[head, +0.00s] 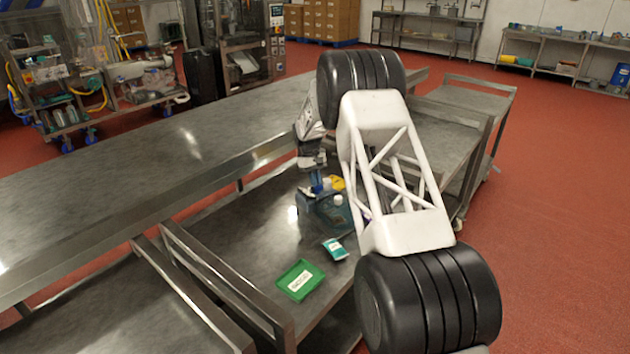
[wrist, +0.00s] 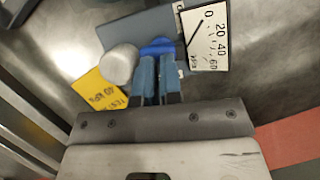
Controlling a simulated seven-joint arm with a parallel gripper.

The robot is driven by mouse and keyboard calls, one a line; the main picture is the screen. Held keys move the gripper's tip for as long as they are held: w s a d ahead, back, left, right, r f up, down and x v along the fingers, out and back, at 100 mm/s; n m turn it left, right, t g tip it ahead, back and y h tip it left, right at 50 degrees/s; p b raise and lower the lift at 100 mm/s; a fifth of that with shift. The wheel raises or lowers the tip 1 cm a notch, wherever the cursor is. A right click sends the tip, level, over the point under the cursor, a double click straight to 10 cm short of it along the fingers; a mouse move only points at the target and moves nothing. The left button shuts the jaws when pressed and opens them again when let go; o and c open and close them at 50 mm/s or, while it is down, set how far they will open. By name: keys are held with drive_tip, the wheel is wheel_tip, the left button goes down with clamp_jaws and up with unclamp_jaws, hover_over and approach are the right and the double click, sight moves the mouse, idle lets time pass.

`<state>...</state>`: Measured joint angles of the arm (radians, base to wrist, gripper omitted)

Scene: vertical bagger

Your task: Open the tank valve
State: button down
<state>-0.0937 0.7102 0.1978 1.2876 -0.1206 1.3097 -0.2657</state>
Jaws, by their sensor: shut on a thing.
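The tank (head: 340,214) is a dark blue unit on the steel cart, partly hidden behind my arm in the head view. In the wrist view, a bright blue valve handle (wrist: 158,46) sits at its middle, beside a pale round knob or cap (wrist: 118,65). A white gauge (wrist: 208,38) marked 0, 20, 40, 60 kPa is to the right, its needle slanting. A yellow tag (wrist: 106,92) reading TEST 40 kPa is to the left. My gripper (wrist: 160,62) is shut on the blue handle; its fingertips also show small in the head view (head: 316,180).
A green labelled tray (head: 299,281) and a teal packet (head: 335,249) lie on the cart in front of the tank. A long steel table (head: 130,175) runs along the left. The cart's raised metal rail (head: 228,290) stands at its near side.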

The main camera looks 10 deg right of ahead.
drive_tip(key=shift+f, duration=0.15)
drive_tip(key=shift+w+a, duration=0.3)
drive_tip(key=shift+w, duration=0.5)
drive_tip(key=w+v, duration=0.1)
drive_tip(key=v, duration=1)
drive_tip(key=shift+w+a+f, duration=0.25)
drive_tip(key=shift+w+f, duration=0.05)
drive_tip(key=shift+w, duration=0.15)
